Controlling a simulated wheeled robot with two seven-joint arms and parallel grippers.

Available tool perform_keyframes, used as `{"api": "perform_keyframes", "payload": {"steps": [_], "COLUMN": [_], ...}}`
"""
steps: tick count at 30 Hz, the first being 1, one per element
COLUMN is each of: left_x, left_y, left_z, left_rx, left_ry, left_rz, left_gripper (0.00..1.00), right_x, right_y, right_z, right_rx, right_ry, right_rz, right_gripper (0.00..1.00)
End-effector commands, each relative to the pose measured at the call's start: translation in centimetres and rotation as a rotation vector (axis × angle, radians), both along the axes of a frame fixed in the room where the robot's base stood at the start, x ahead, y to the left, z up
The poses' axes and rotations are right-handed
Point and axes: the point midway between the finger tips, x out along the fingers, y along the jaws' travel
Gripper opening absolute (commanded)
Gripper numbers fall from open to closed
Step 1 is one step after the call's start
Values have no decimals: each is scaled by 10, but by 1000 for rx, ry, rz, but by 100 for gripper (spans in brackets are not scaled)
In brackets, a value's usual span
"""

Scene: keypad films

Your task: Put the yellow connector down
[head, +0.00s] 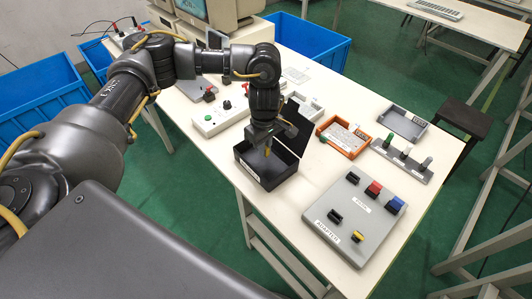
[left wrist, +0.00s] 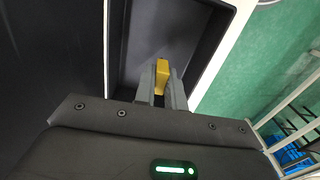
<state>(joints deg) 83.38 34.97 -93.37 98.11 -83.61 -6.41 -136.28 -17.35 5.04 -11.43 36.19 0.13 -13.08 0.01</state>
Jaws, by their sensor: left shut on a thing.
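My left gripper (head: 267,146) points down over the open black box (head: 262,180) on the white table. It is shut on the yellow connector (left wrist: 162,72), which shows between the two grey fingers in the left wrist view. The connector also shows as a small yellow spot (head: 267,152) below the gripper in the head view. It is over the box's inside; I cannot tell whether it touches the floor of the box. The black box also shows in the left wrist view (left wrist: 212,38). My right gripper is in neither view.
A grey panel (head: 338,233) with black, red, blue and yellow connectors lies to the right of the box. Behind it are an orange tray (head: 341,146), a grey tray (head: 405,122), a rack of switches (head: 402,159) and a white control box (head: 219,118). Blue bins (head: 325,50) stand beyond the table.

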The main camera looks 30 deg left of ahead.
Motion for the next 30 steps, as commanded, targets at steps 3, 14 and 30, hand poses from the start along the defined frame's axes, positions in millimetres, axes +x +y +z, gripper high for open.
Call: {"api": "perform_keyframes", "payload": {"steps": [3, 14, 30], "left_x": [5, 5, 5], "left_y": [1, 1, 1], "left_z": [-9, -36, -46], "left_rx": [1, 0, 0], "left_ry": [3, 0, 1], "left_rz": [3, 0, 0], "left_gripper": [0, 0, 0], "right_x": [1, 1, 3], "right_y": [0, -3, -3], "right_z": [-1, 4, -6], "right_rx": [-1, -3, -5], "right_ry": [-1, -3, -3], "right_rz": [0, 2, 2], "right_gripper": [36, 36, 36]}}
